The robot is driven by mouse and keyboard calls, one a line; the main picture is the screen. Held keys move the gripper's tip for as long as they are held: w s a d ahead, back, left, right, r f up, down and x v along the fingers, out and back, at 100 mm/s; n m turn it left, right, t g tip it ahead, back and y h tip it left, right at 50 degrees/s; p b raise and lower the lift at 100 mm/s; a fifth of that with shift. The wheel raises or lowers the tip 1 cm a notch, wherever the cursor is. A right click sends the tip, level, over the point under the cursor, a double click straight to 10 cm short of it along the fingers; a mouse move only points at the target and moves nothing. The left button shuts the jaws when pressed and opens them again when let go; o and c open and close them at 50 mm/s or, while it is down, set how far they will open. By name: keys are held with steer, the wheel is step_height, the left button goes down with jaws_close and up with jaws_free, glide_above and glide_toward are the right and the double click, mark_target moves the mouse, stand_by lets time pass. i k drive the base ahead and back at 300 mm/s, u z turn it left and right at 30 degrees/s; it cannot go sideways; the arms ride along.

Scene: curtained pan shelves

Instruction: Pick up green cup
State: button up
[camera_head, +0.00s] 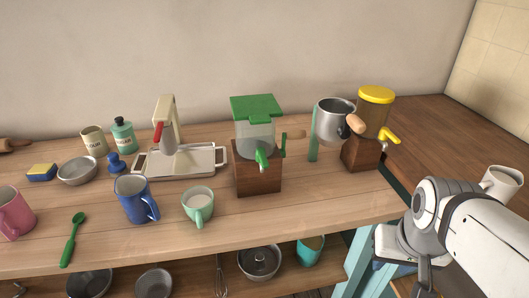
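The green cup (198,207) is pale mint green with a handle toward the front. It stands upright near the front of the wooden shelf top, right of a blue mug (132,202), and holds something whitish. My white and grey arm reaches in from the right edge, well apart from the cup. A grey part that may be my gripper (424,275) points down at the lower right. Its fingers cannot be made out, and nothing is seen held in it.
A green-lidded dispenser (257,140) on a wooden block stands right of the cup. A scale-like white appliance (180,162) is behind it. A yellow-lidded dispenser (372,112) and steel pot (333,122) stand farther right. A green spoon (72,240) lies left.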

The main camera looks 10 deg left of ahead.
mark_target(197, 201)
steer(key=z, duration=0.65)
steer(key=k, duration=2.1)
steer(key=u, duration=1.35)
steer(key=i, duration=1.5)
steer(key=u, duration=0.05)
